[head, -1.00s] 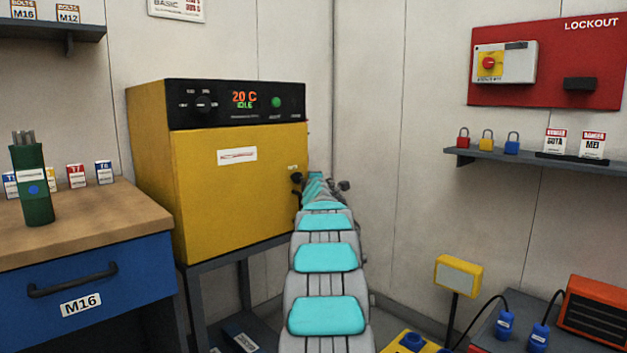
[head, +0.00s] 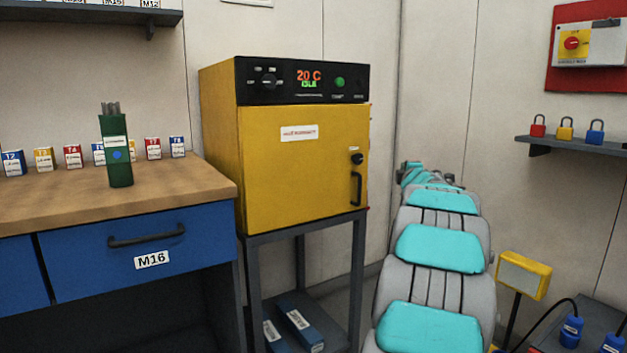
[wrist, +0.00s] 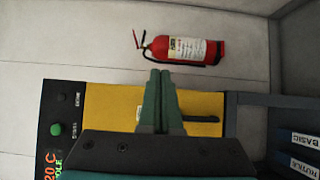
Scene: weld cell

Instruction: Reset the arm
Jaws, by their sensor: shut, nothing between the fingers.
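My arm, grey with turquoise pads, stretches from the bottom of the head view toward the wall just right of the yellow oven (head: 300,165). In the head view its far end is small and the fingers cannot be made out. In the wrist view my gripper (wrist: 160,75) shows two green fingers together, with nothing between them. Behind the fingers in that view is the oven's yellow front, turned sideways. The oven door is shut, and its display reads 20 C and IDLE.
A workbench (head: 60,195) with a blue M16 drawer stands left, bearing a green rod canister (head: 115,150) and several small boxes. The oven sits on a dark stand (head: 300,235). A padlock shelf (head: 580,145) and yellow lamp (head: 524,275) are at right. The wrist view shows a fire extinguisher (wrist: 190,49).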

